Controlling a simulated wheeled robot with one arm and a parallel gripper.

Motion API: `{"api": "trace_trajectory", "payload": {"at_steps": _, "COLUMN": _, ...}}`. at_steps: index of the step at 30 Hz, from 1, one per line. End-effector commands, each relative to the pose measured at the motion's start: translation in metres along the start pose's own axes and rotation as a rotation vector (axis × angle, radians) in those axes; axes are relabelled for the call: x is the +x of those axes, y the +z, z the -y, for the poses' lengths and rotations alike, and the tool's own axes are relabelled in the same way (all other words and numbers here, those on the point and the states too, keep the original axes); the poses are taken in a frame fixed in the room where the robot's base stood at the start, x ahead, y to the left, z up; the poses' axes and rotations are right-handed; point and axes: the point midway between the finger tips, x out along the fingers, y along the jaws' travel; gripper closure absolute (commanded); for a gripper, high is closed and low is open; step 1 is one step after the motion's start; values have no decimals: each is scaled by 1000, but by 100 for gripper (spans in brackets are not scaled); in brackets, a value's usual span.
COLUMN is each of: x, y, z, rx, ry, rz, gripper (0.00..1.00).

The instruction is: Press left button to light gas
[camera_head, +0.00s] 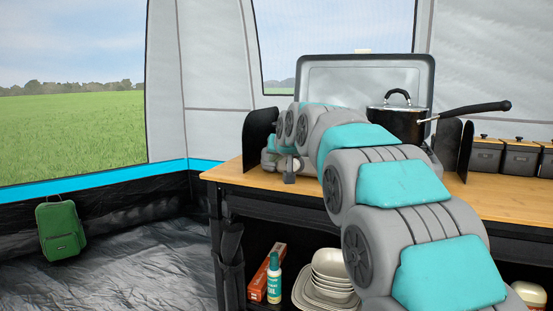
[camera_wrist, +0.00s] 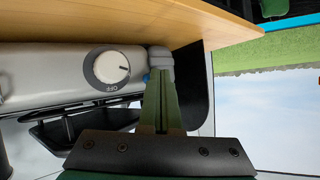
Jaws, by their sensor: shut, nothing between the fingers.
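The stove's front panel (camera_wrist: 40,75) runs along the left of the wrist view, which looks upside down. A round knob (camera_wrist: 111,67) with a white mark and the word OFF sits on it. A small blue button (camera_wrist: 147,77) shows beside the knob, mostly hidden by my fingers. My gripper (camera_wrist: 160,62) is shut and empty, its tips in front of the panel's end, at the button. Whether the tips touch the button cannot be told. In the head view my arm hides most of the stove; its raised grey lid (camera_head: 350,80) shows behind.
A black pot (camera_head: 398,122) stands on the stove, its handle pointing right. A dark windshield (camera_head: 257,137) stands at the left, and grey canisters (camera_head: 487,157) stand at the right on the wooden counter (camera_head: 510,203). Dishes (camera_head: 330,275) sit on the shelf below.

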Motion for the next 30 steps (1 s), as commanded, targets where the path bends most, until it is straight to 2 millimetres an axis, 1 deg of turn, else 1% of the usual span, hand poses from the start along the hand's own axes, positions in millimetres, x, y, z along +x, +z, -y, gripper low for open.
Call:
{"api": "trace_trajectory", "payload": {"at_steps": 14, "x": 0, "y": -1, "z": -1, "rx": 0, "ry": 0, "rz": -1, "gripper": 100}}
{"api": "trace_trajectory", "payload": {"at_steps": 25, "x": -11, "y": 6, "z": 7, "rx": -2, "ry": 0, "rz": -4, "gripper": 100}}
{"api": "trace_trajectory", "payload": {"at_steps": 30, "x": -12, "y": 6, "z": 8, "rx": -1, "ry": 0, "rz": -3, "gripper": 100}}
